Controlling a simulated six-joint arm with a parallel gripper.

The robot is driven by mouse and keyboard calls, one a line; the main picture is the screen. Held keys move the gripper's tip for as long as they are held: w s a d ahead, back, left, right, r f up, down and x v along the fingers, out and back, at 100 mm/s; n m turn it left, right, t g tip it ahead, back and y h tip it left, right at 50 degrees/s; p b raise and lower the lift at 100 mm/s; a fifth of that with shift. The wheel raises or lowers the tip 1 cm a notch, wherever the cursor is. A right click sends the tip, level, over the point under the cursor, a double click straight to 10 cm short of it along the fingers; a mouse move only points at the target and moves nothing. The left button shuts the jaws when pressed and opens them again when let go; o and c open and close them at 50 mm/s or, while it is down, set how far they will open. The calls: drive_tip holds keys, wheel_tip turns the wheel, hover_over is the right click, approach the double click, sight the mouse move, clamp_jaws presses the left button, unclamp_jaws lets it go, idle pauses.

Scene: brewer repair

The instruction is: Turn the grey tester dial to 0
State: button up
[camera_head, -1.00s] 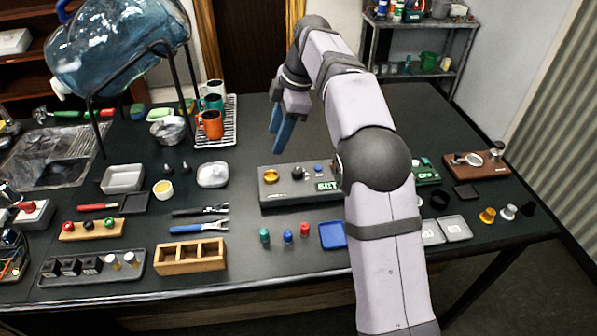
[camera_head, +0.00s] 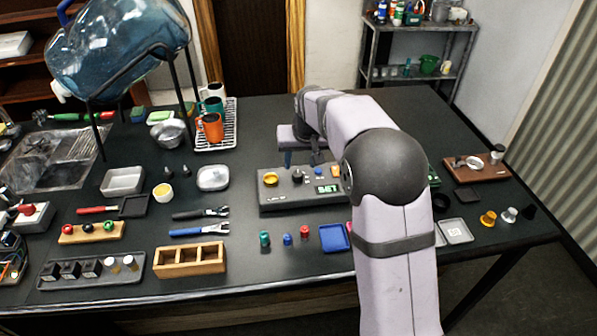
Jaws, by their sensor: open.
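The grey tester (camera_head: 292,198) is a flat box in the middle of the table. On its top are a yellow knob (camera_head: 270,178) at left, a dark dial (camera_head: 297,175) in the middle and a small blue button toward the right. A green lit display (camera_head: 328,189) is at its right end; its characters are too small to read surely. I cannot read the dial's setting.
My forearm hides part of the table right of the tester. Small green, blue and red pieces (camera_head: 287,239) and a blue tray (camera_head: 333,238) lie in front of the tester. A rack with mugs (camera_head: 209,127) stands behind left. The table behind the tester is mostly clear.

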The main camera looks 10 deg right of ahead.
sight(298, 174)
drive_tip(key=shift+p+x, duration=1.35)
drive_tip(key=shift+x, duration=2.3)
drive_tip(key=shift+c, duration=0.2)
drive_tip(key=c, duration=1)
